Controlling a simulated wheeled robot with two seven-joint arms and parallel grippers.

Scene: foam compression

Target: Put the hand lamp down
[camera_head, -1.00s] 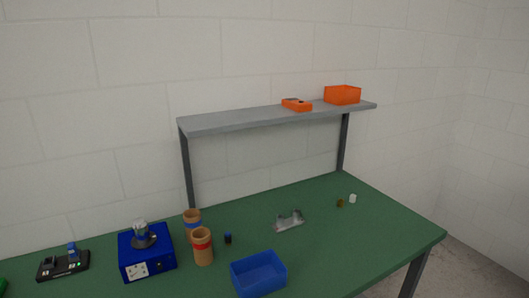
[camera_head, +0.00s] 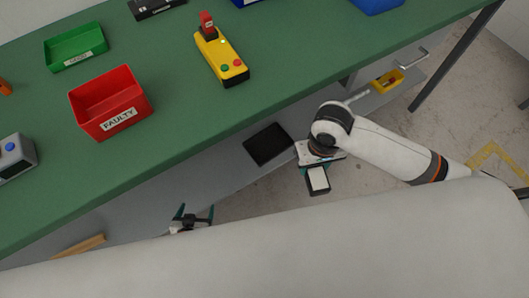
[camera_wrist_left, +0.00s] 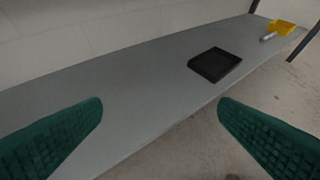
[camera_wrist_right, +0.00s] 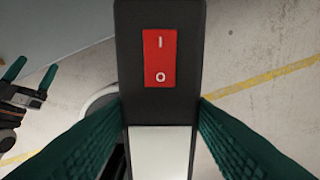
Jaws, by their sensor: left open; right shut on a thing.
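The hand lamp (camera_wrist_right: 124,60) is a black bar with a red rocker switch and a pale white panel. My right gripper (camera_wrist_right: 158,122) is shut on it. In the head view, the lamp (camera_head: 318,181) hangs in my right gripper in front of the bench, over the floor, apart from any surface. My left gripper (camera_head: 192,214) is open and empty near the front of the lower shelf. In the left wrist view, its two green fingers (camera_wrist_left: 160,125) are wide apart with grey shelf between them.
The grey lower shelf (camera_wrist_left: 130,90) is mostly bare. On the green bench top (camera_head: 170,120) stand a red FAULTY bin (camera_head: 110,101), a green bin (camera_head: 75,48) and a yellow control box (camera_head: 221,57).

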